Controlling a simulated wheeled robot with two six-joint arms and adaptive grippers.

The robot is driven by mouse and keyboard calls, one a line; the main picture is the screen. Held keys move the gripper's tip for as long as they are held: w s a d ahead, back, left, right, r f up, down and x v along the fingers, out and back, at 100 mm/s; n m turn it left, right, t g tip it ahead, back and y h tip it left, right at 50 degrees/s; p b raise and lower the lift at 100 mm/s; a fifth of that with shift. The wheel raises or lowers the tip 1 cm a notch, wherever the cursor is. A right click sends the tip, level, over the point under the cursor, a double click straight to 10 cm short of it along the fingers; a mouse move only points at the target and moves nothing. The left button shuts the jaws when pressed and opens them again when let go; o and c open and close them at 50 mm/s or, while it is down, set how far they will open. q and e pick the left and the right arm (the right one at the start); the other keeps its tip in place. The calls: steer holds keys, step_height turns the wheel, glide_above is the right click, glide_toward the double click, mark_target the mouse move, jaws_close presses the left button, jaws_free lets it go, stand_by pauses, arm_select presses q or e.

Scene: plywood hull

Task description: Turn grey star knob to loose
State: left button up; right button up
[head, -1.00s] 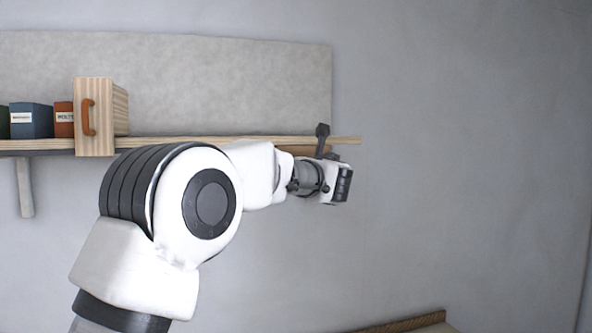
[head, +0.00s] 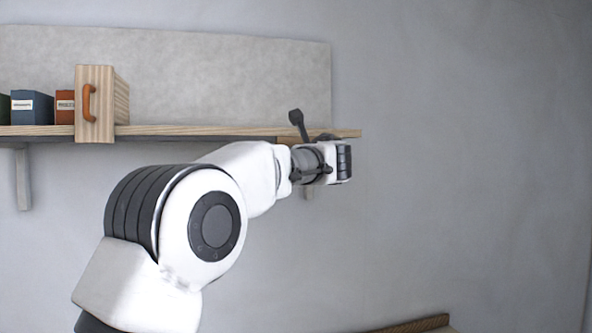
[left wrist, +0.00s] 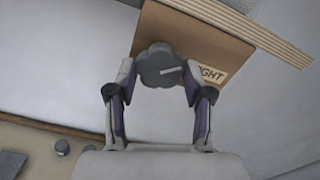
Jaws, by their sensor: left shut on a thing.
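The grey star knob (left wrist: 157,62) has rounded lobes and a pale pointer line on its face, pointing right and slightly up. It sits on a brown wooden plate (left wrist: 183,35). A cream label (left wrist: 211,76) beside it shows the letters "GHT"; the start is hidden behind a finger. My left gripper (left wrist: 159,76) is shut on the knob, one finger on each side. In the head view my left gripper (head: 338,162) is at the shelf's right end, and the knob is hidden there. My right gripper is not in view.
A wooden shelf (head: 220,131) runs along the wall above my left arm. The wall to the right is clear.

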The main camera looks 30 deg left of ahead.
arm_select(q)
steer(key=n+b, duration=0.1)
steer(key=n, duration=0.1)
steer(key=n+b, duration=0.2)
steer(key=n, duration=0.1)
steer(key=shift+f+n, duration=0.2)
steer(key=shift+n, duration=0.1)
steer(key=shift+r+n+b, duration=0.2)
steer(key=shift+n+b, duration=0.85)
steer(key=shift+n, duration=1.45)
steer(key=shift+w, duration=0.1)
steer(key=o, duration=0.8)
steer(key=shift+c, duration=0.2)
steer(key=v, duration=1.2)
